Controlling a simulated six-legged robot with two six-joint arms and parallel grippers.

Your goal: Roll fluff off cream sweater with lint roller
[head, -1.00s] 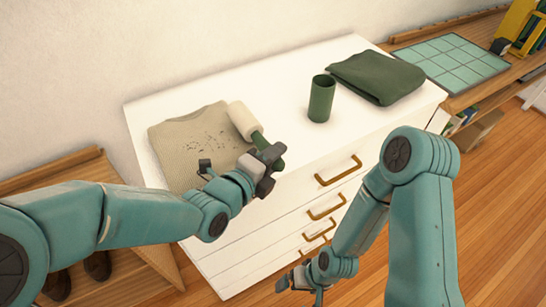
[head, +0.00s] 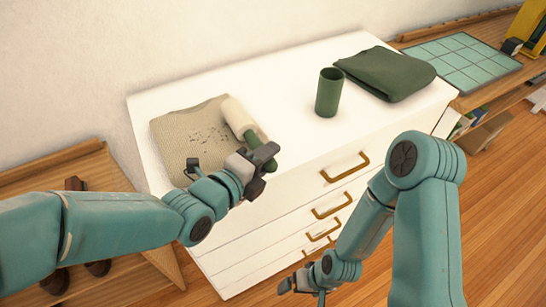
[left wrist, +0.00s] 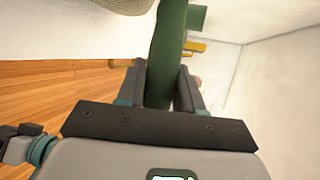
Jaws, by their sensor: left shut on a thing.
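The cream sweater (head: 172,133) lies folded on the white dresser's top, with dark fluff specks (head: 210,136) near its middle. The lint roller (head: 237,116) has a pale roll and a green handle; its roll is over the sweater's right edge, and I cannot tell whether it touches. My left gripper (head: 262,158) is shut on the handle, to the right of the sweater. In the left wrist view the green handle (left wrist: 165,55) runs between the fingers. My right gripper (head: 303,284) hangs low in front of the drawers; its jaw opening is unclear.
A green cup (head: 329,92) and a folded dark green cloth (head: 386,73) stand to the right on the dresser (head: 290,130). A tiled mat (head: 462,62) lies on a wooden bench beyond. A lower wooden bench (head: 85,170) is at left. The dresser top between roller and cup is clear.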

